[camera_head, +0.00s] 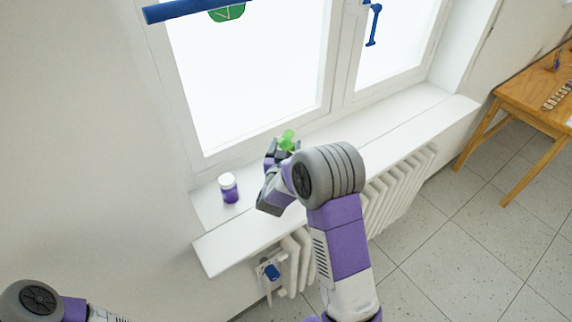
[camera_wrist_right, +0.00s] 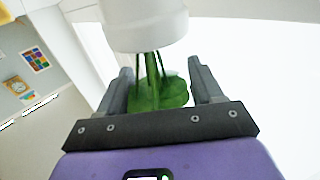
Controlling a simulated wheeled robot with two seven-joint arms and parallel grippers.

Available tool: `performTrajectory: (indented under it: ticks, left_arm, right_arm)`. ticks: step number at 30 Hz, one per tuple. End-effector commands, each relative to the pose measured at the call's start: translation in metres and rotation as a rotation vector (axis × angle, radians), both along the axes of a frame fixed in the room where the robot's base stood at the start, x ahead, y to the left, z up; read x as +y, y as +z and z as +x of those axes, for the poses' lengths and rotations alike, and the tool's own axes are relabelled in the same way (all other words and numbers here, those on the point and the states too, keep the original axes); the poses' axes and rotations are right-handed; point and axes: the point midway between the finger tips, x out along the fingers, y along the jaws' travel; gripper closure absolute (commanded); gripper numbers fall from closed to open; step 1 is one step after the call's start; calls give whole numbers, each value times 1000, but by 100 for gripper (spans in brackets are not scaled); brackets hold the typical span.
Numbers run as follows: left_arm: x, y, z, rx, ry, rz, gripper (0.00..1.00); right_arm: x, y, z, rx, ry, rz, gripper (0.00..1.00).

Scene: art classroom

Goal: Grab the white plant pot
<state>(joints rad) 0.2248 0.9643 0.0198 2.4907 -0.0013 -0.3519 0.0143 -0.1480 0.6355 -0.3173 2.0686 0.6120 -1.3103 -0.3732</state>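The white plant pot (camera_wrist_right: 147,24) shows at the top of the right wrist view, with a green plant (camera_wrist_right: 158,90) whose stems and leaves lie between my right gripper's fingers. My right gripper (camera_wrist_right: 160,68) is open. Its fingers stand apart on both sides of the plant, and the pot is just beyond the fingertips. In the head view, my right gripper (camera_head: 277,154) is over the windowsill, with the green leaves (camera_head: 287,140) beside it; the pot is hidden behind the gripper and wrist. My left gripper is out of view; only part of that arm shows at lower left.
A white and purple jar (camera_head: 228,187) stands on the white windowsill (camera_head: 225,247) left of my right gripper. The window (camera_head: 250,70) is close behind. A radiator (camera_head: 400,190) is below the sill. A wooden table (camera_head: 530,95) stands at far right.

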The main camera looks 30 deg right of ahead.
Motion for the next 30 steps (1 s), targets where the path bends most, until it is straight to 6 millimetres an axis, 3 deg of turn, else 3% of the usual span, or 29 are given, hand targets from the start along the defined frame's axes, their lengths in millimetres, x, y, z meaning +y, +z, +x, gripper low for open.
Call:
performTrajectory:
  ticks: [2, 12, 21, 30]
  left_arm:
    - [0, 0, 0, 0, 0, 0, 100]
    - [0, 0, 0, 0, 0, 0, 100]
    - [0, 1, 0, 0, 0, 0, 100]
    - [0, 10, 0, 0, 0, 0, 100]
  right_arm:
    - [0, 0, 0, 0, 0, 0, 47]
    - [0, 0, 0, 0, 0, 0, 99]
    - [0, 7, 0, -4, 0, -1, 100]
    - [0, 65, 0, -9, 0, 0, 100]
